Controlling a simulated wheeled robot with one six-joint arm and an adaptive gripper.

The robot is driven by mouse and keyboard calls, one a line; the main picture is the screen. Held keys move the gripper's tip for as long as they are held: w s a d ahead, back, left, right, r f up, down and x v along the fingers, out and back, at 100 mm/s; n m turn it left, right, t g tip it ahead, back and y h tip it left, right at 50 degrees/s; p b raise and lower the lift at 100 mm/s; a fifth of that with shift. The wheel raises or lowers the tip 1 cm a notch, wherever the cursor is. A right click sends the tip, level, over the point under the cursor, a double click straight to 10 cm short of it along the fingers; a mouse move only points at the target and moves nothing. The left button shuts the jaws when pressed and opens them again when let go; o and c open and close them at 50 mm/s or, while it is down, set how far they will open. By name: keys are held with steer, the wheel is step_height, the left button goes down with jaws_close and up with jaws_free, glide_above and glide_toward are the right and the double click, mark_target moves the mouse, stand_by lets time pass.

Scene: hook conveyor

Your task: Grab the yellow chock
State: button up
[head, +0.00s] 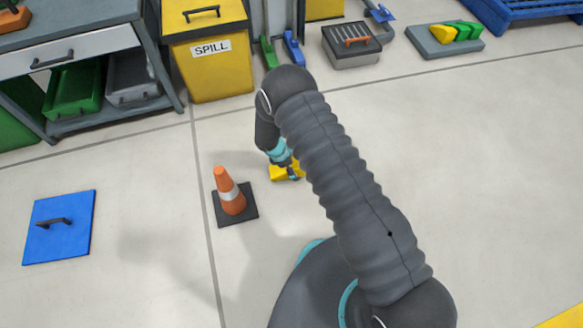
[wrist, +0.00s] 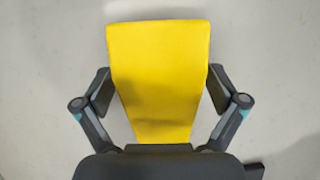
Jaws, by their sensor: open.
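The yellow chock (wrist: 160,75) fills the middle of the wrist view, lying on the pale floor. In the head view the yellow chock (head: 281,173) shows only in part beneath my gripper and arm. My gripper (head: 291,174) points down at it. In the wrist view my gripper (wrist: 160,95) is open, with one finger on each side of the chock's narrower near part. Small gaps seem to show between the fingers and the chock; contact cannot be told for sure.
An orange and white cone (head: 231,192) on a dark base stands close left of the chock. A blue plate with a handle (head: 60,227) lies further left. The floor to the right is clear.

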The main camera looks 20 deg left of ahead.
steer(key=shift+d+f, duration=0.1)
steer(key=shift+f, duration=0.15)
steer(key=c, duration=1.6)
steer(key=shift+o, duration=0.2)
steer(key=shift+r, duration=0.1)
